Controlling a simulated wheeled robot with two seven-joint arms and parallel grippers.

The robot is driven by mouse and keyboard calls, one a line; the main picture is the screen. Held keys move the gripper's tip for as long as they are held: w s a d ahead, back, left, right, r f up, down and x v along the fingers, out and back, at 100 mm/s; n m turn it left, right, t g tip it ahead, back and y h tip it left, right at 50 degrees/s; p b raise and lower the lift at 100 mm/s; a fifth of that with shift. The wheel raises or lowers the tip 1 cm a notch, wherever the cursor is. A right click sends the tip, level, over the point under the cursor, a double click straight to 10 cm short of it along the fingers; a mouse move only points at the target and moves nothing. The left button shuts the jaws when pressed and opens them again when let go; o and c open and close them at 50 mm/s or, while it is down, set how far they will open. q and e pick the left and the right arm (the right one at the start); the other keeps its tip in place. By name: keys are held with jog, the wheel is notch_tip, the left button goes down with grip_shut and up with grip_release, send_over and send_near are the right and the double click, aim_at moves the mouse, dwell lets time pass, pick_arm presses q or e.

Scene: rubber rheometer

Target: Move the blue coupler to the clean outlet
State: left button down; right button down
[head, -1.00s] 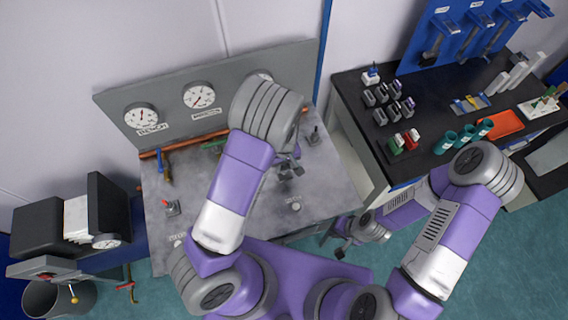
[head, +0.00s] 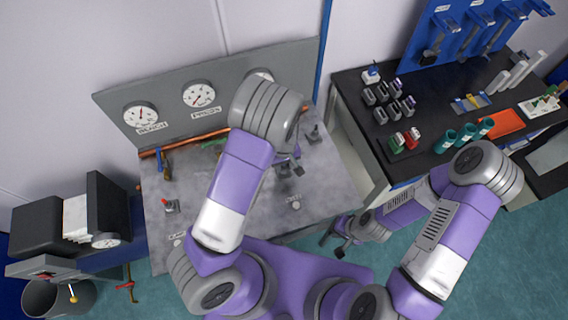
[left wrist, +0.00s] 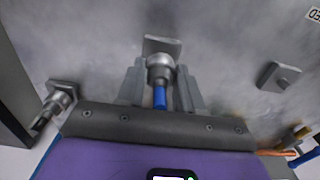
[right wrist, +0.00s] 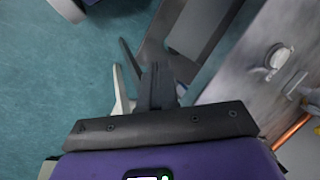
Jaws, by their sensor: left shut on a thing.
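My left gripper (left wrist: 160,85) is shut on a grey metal coupler with a blue end (left wrist: 160,97), between its two fingers. The coupler is at a grey plate fitting (left wrist: 162,45) on the bench top; I cannot tell whether it is seated or just above it. In the head view my left gripper (head: 290,166) is over the grey bench, and my arm hides much of it. Another grey fitting (left wrist: 280,75) shows bare on one side, and a metal fitting (left wrist: 62,95) on the other. My right gripper (right wrist: 140,85) is off the bench over the floor, its opening unclear.
A red-topped fitting (head: 170,207) stands at the bench's left. A black table (head: 440,95) with small parts stands right.

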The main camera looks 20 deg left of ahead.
pick_arm(q)
jog(key=shift+f+b, duration=0.65)
jog(key=shift+f, duration=0.35)
jog(key=c, duration=0.7)
grip_release()
jog(key=shift+r, duration=0.1)
jog(key=shift+o, duration=0.2)
notch_tip(320, 180, up, 5)
jog(key=p, duration=0.4)
jog(key=shift+r+p, duration=0.1)
jog(key=shift+p, duration=0.25)
